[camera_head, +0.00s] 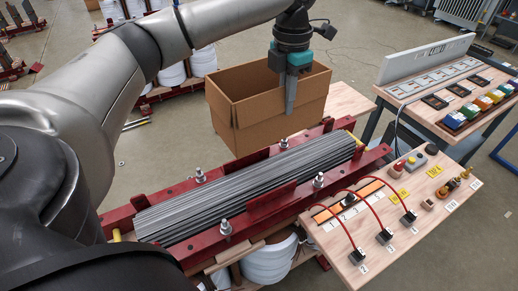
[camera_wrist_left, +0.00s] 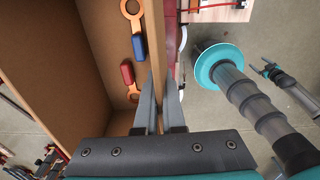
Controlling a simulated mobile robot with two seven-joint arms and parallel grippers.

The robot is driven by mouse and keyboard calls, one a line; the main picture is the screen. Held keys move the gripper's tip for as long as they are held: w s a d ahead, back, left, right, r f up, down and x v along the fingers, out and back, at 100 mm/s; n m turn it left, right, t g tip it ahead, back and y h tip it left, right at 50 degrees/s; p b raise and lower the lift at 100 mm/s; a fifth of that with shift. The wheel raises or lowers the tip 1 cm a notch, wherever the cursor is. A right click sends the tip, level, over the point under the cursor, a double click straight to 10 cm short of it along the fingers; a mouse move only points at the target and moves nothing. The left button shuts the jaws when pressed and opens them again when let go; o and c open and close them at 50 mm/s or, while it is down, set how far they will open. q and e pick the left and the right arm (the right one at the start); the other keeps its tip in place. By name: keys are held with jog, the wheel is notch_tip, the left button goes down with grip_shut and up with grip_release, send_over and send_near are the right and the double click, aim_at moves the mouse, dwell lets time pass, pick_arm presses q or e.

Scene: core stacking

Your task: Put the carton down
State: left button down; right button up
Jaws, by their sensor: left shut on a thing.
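The brown, open-topped carton (camera_head: 262,128) is upright in the middle of the head view, behind the red clamping frame. Its lower part overlaps the frame and a wooden top in the picture; I cannot tell whether its base touches anything. My left gripper (camera_head: 290,108) points down and is shut on the carton's near right wall. In the left wrist view, the gripper's fingers (camera_wrist_left: 160,100) straddle the edge of the carton wall (camera_wrist_left: 158,40). Inside the carton lie a blue-handled tool (camera_wrist_left: 138,46) and a red-handled tool (camera_wrist_left: 127,75), both with orange ring ends. My right gripper is not in view.
The laminated core (camera_head: 250,190) lies in its red clamping frame (camera_head: 115,218). A wooden top (camera_head: 346,103) shows bare right of the carton. A panel (camera_head: 420,225) with red cables, and a bench (camera_head: 400,92) with coloured blocks, stand to the right. White coils (camera_head: 203,62) stand behind.

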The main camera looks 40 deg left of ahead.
aim_at(282, 138)
pick_arm(q)
jog(key=shift+m, duration=0.3)
notch_tip(282, 138, down, 14)
jog(key=b, duration=0.3)
jog(key=shift+a, duration=0.15)
notch_tip(282, 138, down, 6)
jog(key=shift+r+b, duration=0.2)
jog(key=shift+b, duration=0.7)
jog(key=c, duration=1.4)
grip_release()
jog(key=shift+f, duration=0.15)
jog(key=o, duration=0.4)
